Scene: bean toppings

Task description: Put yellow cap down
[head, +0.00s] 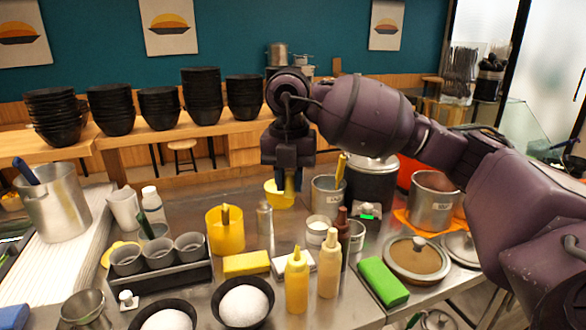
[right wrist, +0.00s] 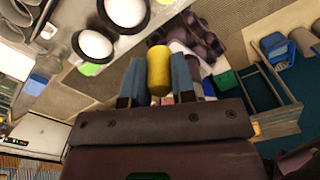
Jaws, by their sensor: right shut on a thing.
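My right gripper (head: 289,186) points down above the back middle of the metal counter. In the right wrist view its two blue fingers are closed on a yellow cylindrical piece, the yellow cap (right wrist: 158,72). In the head view the fingers mostly hide the cap. A yellow bowl-shaped thing (head: 277,198) shows just behind and below the fingers; I cannot tell how far apart they are. My left gripper is not in view.
A yellow container (head: 225,240), yellow sponge (head: 246,263) and two squeeze bottles (head: 297,283) stand nearer. Some bare counter (head: 190,203) lies left of the gripper.

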